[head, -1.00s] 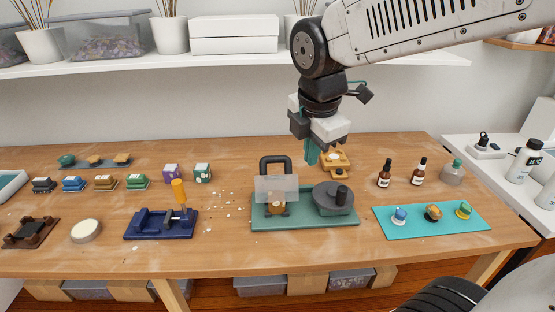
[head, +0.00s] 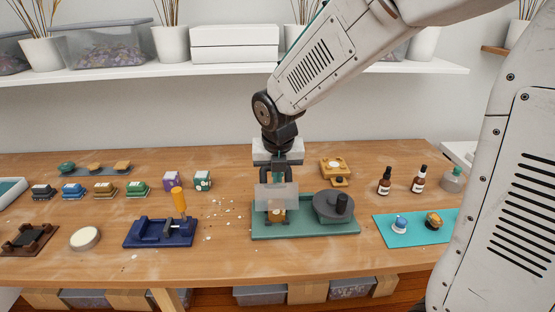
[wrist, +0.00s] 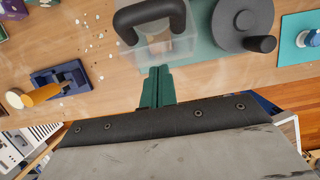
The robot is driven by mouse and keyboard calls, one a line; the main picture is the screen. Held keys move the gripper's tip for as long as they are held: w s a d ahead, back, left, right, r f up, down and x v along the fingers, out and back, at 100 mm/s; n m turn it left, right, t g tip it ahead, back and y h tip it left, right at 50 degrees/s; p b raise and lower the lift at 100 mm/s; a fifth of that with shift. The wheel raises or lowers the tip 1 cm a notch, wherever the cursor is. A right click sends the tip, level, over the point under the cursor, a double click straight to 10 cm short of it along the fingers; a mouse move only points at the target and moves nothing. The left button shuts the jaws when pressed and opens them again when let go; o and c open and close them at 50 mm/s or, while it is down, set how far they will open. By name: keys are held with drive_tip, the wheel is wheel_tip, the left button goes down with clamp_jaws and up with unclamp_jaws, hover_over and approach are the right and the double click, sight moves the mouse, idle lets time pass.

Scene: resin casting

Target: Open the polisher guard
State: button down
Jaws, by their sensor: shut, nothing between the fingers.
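The polisher has a green base (head: 305,226), a dark grey disc (head: 333,208) with a black knob, and a clear guard (head: 276,196) with a black handle. The guard stands in front of an amber block (head: 277,215), seen through it. In the wrist view, the arched black handle (wrist: 150,18) lies at the top, above the clear guard (wrist: 178,52). My gripper (wrist: 158,70) has its green fingers together and empty, just below the handle in that picture. In the head view, my gripper (head: 281,164) is at the handle, its fingertips largely hidden; contact cannot be told.
A blue clamp fixture (head: 160,234) with an orange handle stands left of the polisher. A turquoise mat (head: 412,239) with small domed pieces lies right. A yellow-orange stand (head: 335,168) and dropper bottles (head: 385,181) stand behind right. Bare table lies in front of the polisher.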

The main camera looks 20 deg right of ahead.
sight(277, 188)
drive_tip(key=shift+x, duration=0.9)
drive_tip(key=w, duration=0.1)
drive_tip(key=w+d, duration=0.1)
drive_tip(key=shift+w+r, duration=0.2)
drive_tip(key=shift+w, duration=0.1)
drive_tip(key=shift+w+d, duration=0.1)
drive_tip(key=shift+w, duration=0.45)
drive_tip(key=shift+w+r, duration=0.1)
